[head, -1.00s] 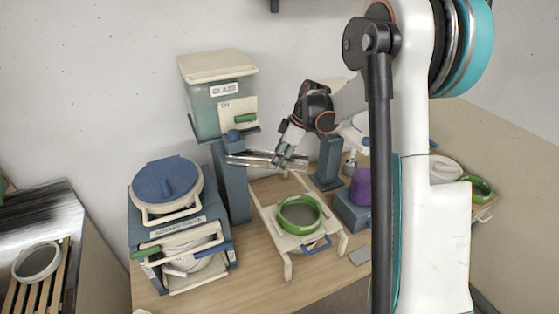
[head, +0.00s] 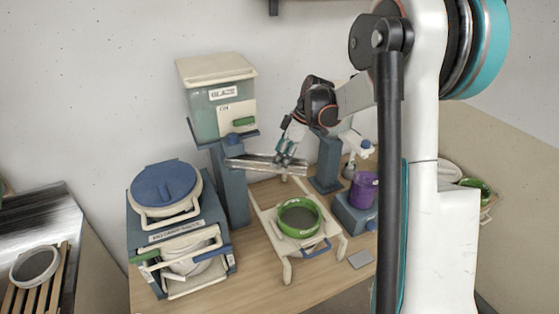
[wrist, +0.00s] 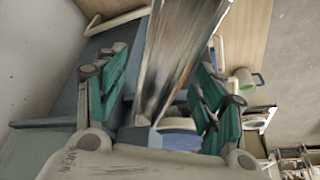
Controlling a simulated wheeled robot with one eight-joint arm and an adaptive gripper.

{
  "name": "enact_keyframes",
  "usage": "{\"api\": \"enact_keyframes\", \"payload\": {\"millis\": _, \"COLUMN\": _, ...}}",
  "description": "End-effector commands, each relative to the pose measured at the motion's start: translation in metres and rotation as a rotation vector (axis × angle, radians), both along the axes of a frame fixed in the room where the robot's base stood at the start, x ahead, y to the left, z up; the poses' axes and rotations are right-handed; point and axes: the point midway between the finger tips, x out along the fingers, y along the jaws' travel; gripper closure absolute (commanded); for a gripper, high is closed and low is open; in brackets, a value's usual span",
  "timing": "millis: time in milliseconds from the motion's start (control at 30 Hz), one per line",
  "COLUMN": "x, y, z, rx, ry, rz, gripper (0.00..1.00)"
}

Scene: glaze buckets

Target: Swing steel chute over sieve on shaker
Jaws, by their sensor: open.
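The steel chute (head: 250,163) is a shiny trough reaching right from a blue post below the glaze tank, above the table. The green-rimmed sieve (head: 300,232) sits on the cream shaker frame (head: 330,228), in front of and below the chute's right end. My gripper (head: 287,160) is at the right part of the chute. In the wrist view, the open teal fingers of my gripper (wrist: 160,78) stand on either side of the chute (wrist: 182,45). Gaps show between the fingers and the chute walls. The chute does not appear to lie over the sieve.
The glaze tank (head: 218,105) stands behind the chute. A blue-lidded machine (head: 165,185) is at the left. A purple cup (head: 364,190) on a blue base and a second blue post (head: 328,165) are to the right. A grey plate (head: 360,259) lies near the front edge.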

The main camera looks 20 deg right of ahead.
Motion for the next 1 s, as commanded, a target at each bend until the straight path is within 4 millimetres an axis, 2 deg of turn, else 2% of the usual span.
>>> {"api": "enact_keyframes", "payload": {"millis": 300, "x": -0.014, "y": -0.021, "z": 0.060, "rx": 0.000, "ry": 0.001, "rz": -0.002, "gripper": 0.37}}
{"api": "enact_keyframes", "payload": {"millis": 500, "x": -0.019, "y": -0.028, "z": 0.082, "rx": -0.001, "ry": -0.001, "rz": 0.000, "gripper": 0.37}}
{"api": "enact_keyframes", "payload": {"millis": 1000, "x": -0.020, "y": -0.030, "z": 0.088, "rx": -0.001, "ry": -0.001, "rz": 0.000, "gripper": 0.37}}
